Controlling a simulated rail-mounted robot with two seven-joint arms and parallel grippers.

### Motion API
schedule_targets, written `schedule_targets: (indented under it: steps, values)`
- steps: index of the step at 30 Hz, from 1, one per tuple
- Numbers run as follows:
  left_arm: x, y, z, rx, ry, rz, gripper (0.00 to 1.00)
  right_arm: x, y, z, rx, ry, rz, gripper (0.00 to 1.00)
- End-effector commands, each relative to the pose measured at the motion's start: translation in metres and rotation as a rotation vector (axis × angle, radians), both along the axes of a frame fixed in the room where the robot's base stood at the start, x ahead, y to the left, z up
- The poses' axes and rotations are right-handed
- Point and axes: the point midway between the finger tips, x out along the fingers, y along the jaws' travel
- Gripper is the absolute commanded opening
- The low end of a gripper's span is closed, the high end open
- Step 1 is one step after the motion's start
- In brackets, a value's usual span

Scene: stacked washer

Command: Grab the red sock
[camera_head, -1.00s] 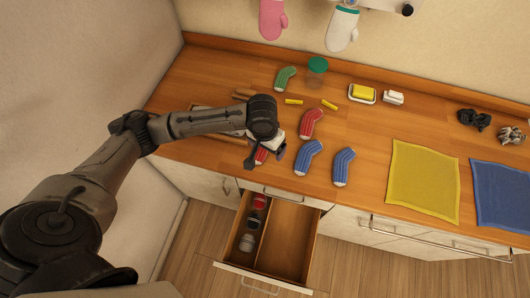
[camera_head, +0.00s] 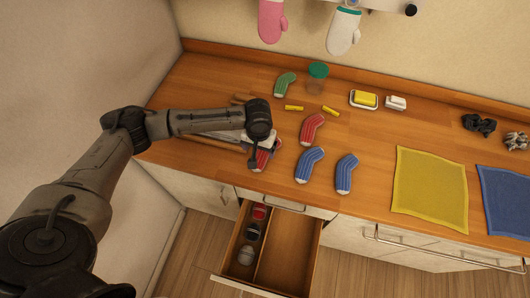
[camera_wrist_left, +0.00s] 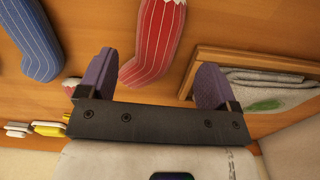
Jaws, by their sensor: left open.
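One red sock (camera_head: 268,156) lies near the counter's front edge, partly hidden under my left gripper (camera_head: 255,155). In the left wrist view this red sock (camera_wrist_left: 150,40) shows between the two purple fingers of the left gripper (camera_wrist_left: 153,70). The fingers are apart, and the sock is not clamped. Whether they touch it I cannot tell. A second red sock (camera_head: 312,128) lies farther back and to the right, clear of the gripper. My right gripper is not in view.
Blue socks (camera_head: 309,165) (camera_head: 345,174) lie to the right, and a green sock (camera_head: 285,84) behind. A wooden-edged tray (camera_wrist_left: 205,60) with cloth lies beside one finger. An open drawer (camera_head: 290,252) is below. A yellow cloth (camera_head: 430,188) lies right.

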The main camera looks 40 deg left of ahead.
Motion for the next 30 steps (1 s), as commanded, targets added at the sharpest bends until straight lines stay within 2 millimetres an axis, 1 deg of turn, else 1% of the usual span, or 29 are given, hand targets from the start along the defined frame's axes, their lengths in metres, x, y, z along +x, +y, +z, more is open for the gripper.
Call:
schedule_targets:
  steps: [5,12,15,18,25,30]
  values:
    - [0.000,-0.001,-0.011,0.002,0.002,-0.001,0.84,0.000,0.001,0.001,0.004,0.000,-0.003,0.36]
    - [-0.001,-0.003,-0.042,0.001,0.003,-0.001,0.84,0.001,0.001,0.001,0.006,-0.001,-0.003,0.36]
    - [0.000,-0.003,-0.050,0.001,0.001,-0.002,0.84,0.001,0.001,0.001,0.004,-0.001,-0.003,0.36]
    - [0.000,-0.003,-0.054,0.001,0.000,-0.002,0.84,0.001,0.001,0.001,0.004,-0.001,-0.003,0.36]
    - [0.000,-0.003,-0.054,0.001,0.000,-0.002,0.84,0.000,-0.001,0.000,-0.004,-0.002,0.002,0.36]
    - [0.000,-0.003,-0.054,0.001,0.000,-0.002,0.68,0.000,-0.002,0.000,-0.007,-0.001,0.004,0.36]
